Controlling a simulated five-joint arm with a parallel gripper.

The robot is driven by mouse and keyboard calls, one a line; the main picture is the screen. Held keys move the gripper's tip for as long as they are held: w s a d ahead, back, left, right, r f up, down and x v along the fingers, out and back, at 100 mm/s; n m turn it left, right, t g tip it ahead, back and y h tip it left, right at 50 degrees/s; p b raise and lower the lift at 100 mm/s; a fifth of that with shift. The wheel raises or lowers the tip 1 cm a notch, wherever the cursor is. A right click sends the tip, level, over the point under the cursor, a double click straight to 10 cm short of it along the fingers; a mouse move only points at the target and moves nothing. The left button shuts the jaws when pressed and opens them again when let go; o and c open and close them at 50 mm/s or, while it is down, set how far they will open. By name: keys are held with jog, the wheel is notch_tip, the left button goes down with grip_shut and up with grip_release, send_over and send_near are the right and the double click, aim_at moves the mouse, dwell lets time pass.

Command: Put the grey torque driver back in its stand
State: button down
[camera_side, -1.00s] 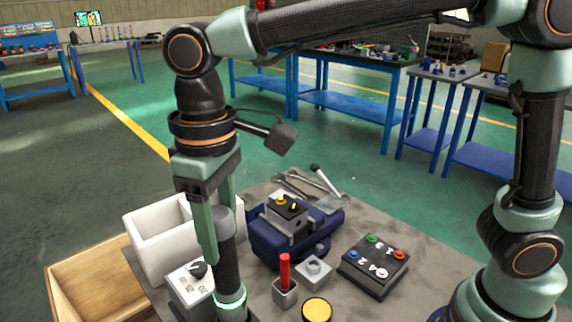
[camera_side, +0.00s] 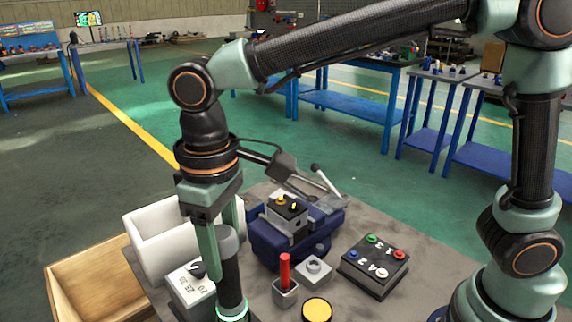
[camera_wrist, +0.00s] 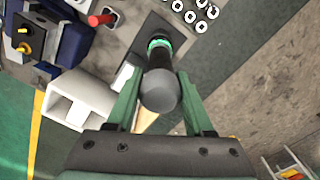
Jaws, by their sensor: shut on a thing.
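The torque driver (camera_side: 230,279) has a grey rounded cap, a black body and a glowing green ring. My gripper (camera_side: 220,262) is shut on its upper part and holds it roughly upright near the table's front left. In the wrist view the driver's grey cap (camera_wrist: 159,91) is between my fingers (camera_wrist: 160,78), with the green ring and dark lower end beyond. In the side view its lower end is cut off by the picture edge. I cannot tell whether it touches its stand, and I cannot pick the stand out surely.
A white switch box (camera_side: 190,287) stands close left of the driver. A red-handled tool (camera_side: 285,270) stands in a grey holder to the right. A grey block with a round top (camera_side: 313,269), a blue vice (camera_side: 275,245), a button box (camera_side: 374,264) and a white bin (camera_side: 160,240) are near.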

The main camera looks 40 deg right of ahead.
aim_at(220, 232)
jog(key=shift+f, duration=0.35)
jog(key=shift+c, duration=1.4)
grip_release()
jog(key=shift+o, duration=0.4)
jog(key=shift+f, duration=0.1)
jog(key=shift+r, duration=2.6)
